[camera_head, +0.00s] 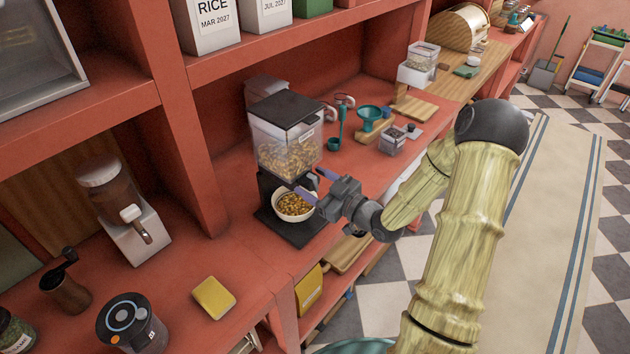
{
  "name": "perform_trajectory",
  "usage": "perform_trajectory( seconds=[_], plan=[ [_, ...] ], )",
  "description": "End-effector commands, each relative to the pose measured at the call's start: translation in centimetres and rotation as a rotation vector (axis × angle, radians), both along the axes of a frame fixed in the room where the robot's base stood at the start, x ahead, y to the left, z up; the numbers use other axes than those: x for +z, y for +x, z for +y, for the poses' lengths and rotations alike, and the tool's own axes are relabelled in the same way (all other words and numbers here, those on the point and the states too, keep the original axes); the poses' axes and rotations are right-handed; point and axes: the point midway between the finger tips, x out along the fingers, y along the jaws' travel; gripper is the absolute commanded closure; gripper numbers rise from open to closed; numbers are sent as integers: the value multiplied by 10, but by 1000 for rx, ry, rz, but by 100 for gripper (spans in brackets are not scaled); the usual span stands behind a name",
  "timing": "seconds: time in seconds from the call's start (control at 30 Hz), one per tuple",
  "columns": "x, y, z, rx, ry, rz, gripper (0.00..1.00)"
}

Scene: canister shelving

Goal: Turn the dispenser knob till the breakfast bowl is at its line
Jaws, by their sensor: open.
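The dispenser (268,150) stands on the red counter, with a clear hopper of cereal, a dark lid and a black base. The breakfast bowl (279,215) is white and sits upright on the dispenser's base below the hopper. It holds golden cereal; a fill line on it cannot be made out. My gripper (315,184) is open at the dispenser's right front side, its purple-grey fingers apart near the space between hopper and bowl. The knob cannot be made out clearly there; my gripper covers part of that area. I cannot tell whether the fingers touch it.
A teal funnel (371,113) on a stand and a small labelled canister (392,141) stand behind my gripper. A yellow sponge-like block (213,297) lies at the front left. A brown-hopper dispenser (120,205) stands further left. Bare counter lies left of the bowl.

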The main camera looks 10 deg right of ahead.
Motion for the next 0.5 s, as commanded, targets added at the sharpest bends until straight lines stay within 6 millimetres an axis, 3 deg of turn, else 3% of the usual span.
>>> perform_trajectory(
  seconds=[0.23,0.43,0.5],
  plan=[
    [0,0,2,3,0,0,39],
    [0,0,2,4,0,1,78],
    [0,0,2,4,0,1,81]
  ],
)
